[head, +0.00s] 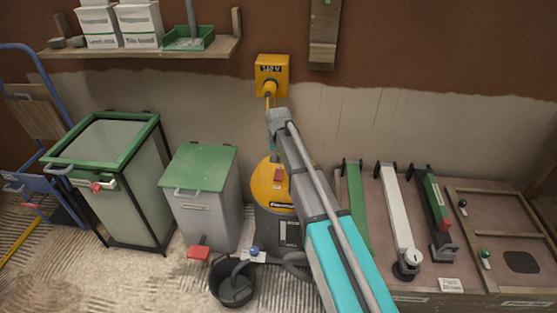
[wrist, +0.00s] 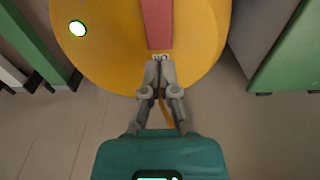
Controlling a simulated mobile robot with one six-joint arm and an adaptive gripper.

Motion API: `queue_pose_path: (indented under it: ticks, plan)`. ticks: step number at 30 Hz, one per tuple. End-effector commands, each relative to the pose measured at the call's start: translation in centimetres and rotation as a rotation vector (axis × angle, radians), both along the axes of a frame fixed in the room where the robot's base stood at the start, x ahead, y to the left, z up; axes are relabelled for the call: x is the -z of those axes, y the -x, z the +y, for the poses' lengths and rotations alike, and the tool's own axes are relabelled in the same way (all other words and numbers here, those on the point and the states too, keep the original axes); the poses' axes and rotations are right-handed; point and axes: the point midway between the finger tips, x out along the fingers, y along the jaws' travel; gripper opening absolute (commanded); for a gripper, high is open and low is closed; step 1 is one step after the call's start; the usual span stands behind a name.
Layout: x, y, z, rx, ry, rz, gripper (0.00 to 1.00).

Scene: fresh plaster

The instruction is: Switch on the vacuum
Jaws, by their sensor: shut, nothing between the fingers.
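The vacuum (head: 264,190) stands on the floor below the wall socket, a grey drum with a yellow domed top. Its red switch (head: 279,175) is on the dome. In the wrist view the yellow dome (wrist: 105,55) fills the top, with the long red switch (wrist: 157,22) in the middle. A small white label, upside down here, sits at the switch's near end. A round green lamp (wrist: 77,28) glows on the dome. My gripper (wrist: 159,68) is shut and empty, its tips at the label and switch end; I cannot tell whether they touch. In the head view my arm hides part of the vacuum.
A yellow socket box (head: 272,75) with a plugged cable is on the wall. A green-lidded grey bin (head: 203,200), a green-framed bin (head: 120,190) and a black bucket (head: 233,283) stand left. A bench (head: 410,299) with clamped bars stands right. A shelf (head: 150,50) hangs above.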

Motion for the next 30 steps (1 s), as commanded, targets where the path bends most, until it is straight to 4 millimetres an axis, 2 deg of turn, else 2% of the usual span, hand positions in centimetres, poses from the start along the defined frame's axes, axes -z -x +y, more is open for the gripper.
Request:
queue_pose_path:
  ticks: [1,3,30]
  plan:
    - [-0.9,-0.1,0.0,0.0,0.0,0.0,0.0]
    - [-1.5,-0.2,0.0,0.0,0.0,0.0,0.0]
    - [-8.7,-1.2,-0.1,0.0,0.0,0.0,0.0]
